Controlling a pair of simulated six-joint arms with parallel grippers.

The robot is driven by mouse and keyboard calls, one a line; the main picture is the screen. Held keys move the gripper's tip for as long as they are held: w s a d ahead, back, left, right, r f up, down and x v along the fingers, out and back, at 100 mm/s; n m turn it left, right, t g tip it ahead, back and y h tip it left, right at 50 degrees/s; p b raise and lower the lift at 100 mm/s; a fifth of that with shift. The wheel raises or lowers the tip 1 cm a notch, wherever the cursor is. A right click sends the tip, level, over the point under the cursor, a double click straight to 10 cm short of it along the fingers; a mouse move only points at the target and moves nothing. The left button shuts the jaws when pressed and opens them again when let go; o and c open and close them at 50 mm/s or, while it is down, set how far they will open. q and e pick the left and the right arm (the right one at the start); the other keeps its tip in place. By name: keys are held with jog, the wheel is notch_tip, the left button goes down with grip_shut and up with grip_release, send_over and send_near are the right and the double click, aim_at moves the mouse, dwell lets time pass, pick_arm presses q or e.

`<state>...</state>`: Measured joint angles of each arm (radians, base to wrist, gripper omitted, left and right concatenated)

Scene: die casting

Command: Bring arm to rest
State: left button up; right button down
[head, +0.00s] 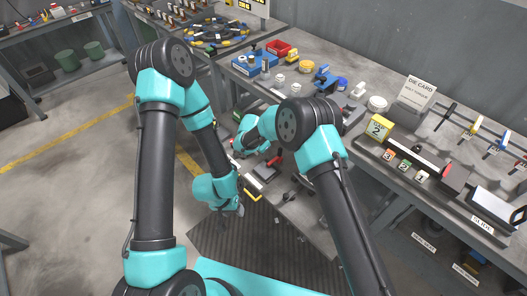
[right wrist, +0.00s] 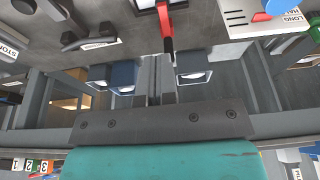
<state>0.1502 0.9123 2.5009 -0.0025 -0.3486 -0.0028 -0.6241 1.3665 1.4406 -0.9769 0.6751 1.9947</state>
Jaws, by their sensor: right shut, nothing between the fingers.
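My right gripper (right wrist: 158,72) is shut and empty in the right wrist view, its two fingers pressed side by side. Just beyond its tips is a red handle (right wrist: 166,30), also seen on the bench in the head view (head: 274,161). In the head view, the teal wrist of my right arm hangs over the bench's near left part, and its fingers are hard to make out. My left gripper (head: 240,209) hangs low at the left, in front of the bench and over the dark floor mat. Its fingers are too small to tell open or shut.
The bench holds a red bin (head: 279,49), a white card reading DIE CARD (head: 416,93) and a yellow block marked 2 (head: 377,130). A rail fixture marked SLIDER (head: 483,225) is at the right. Open floor (head: 75,210) lies at the left, beyond a dark mat (head: 265,240).

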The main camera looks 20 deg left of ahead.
dwell(0.3)
jog(key=s+d+f+n+g+y, duration=0.1)
jog(key=s+d+f, duration=0.15)
jog(key=d, duration=0.55)
jog(key=s+d+f+n+g+y, duration=0.1)
jog(key=s+d+g+y, duration=0.1)
jog(key=s+d, duration=0.35)
jog(key=s+d+f+n+g+y, duration=0.1)
jog(key=s+d+f, duration=0.1)
jog(key=d, duration=0.7)
jog(key=s+d+r+n+t+y, duration=0.1)
jog(key=s+d+r+t, duration=0.1)
jog(key=s+d, duration=1.6)
jog(key=shift+s+d+r, duration=0.25)
jog(key=shift+d+r, duration=0.3)
jog(key=shift+d, duration=0.4)
